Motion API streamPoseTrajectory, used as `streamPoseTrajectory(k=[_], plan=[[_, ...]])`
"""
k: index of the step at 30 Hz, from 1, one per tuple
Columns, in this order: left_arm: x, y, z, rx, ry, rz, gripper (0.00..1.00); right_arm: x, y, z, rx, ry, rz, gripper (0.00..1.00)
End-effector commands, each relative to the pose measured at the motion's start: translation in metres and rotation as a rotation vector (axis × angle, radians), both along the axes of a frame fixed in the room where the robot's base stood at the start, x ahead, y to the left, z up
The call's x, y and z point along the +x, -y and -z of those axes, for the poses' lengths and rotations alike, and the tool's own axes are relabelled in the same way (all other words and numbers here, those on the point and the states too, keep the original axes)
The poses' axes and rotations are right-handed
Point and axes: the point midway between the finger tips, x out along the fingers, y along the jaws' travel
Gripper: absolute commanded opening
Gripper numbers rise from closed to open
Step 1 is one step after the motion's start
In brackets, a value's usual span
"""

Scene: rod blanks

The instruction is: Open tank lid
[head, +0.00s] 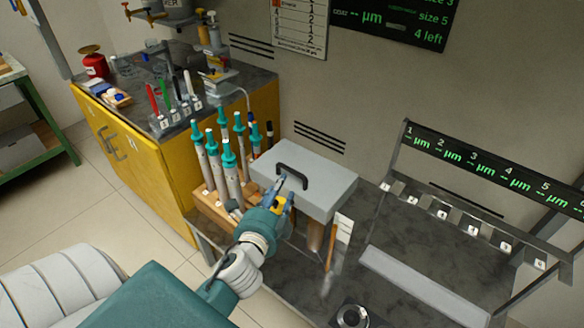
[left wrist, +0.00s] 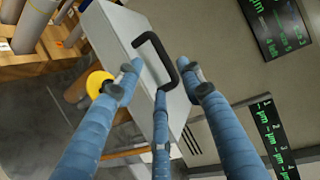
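The tank lid (head: 322,188) is a light grey slab with a black bar handle (head: 291,168) on top. It lies flat and closed on the tank at the bench's left end; the tank below is mostly hidden. My left gripper (head: 284,188) is at the lid's near left side, close to the handle. In the left wrist view, the blue fingers (left wrist: 163,84) are spread apart, with the black handle (left wrist: 150,42) between and just beyond their tips. No firm grip on it shows. My right gripper is out of view.
Several teal-capped rods (head: 229,158) stand in a wooden rack (head: 214,208) close left of the lid. A yellow cabinet (head: 140,165) with tools on top stands further left. A slanted metal rack (head: 440,205) with green displays is at the right. Dark bench top lies between.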

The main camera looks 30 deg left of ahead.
Motion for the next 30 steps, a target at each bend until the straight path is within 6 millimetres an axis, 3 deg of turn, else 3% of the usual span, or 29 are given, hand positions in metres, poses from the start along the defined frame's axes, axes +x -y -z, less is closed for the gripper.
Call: streamPoseTrajectory(k=[7, 15, 20, 29, 30], plan=[[0.041, -0.014, 0.006, 0.0, 0.001, 0.0, 0.38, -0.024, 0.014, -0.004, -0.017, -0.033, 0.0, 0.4], [0.082, -0.027, 0.016, -0.003, 0.001, -0.001, 0.38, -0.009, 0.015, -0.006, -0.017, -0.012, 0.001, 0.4], [0.093, -0.031, 0.018, -0.004, 0.0, 0.0, 0.38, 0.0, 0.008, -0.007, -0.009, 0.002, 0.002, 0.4], [0.095, -0.031, 0.019, -0.005, -0.001, 0.001, 0.38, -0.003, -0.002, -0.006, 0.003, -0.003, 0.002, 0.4], [0.095, -0.031, 0.019, -0.005, -0.001, 0.001, 0.32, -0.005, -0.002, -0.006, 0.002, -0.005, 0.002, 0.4]])
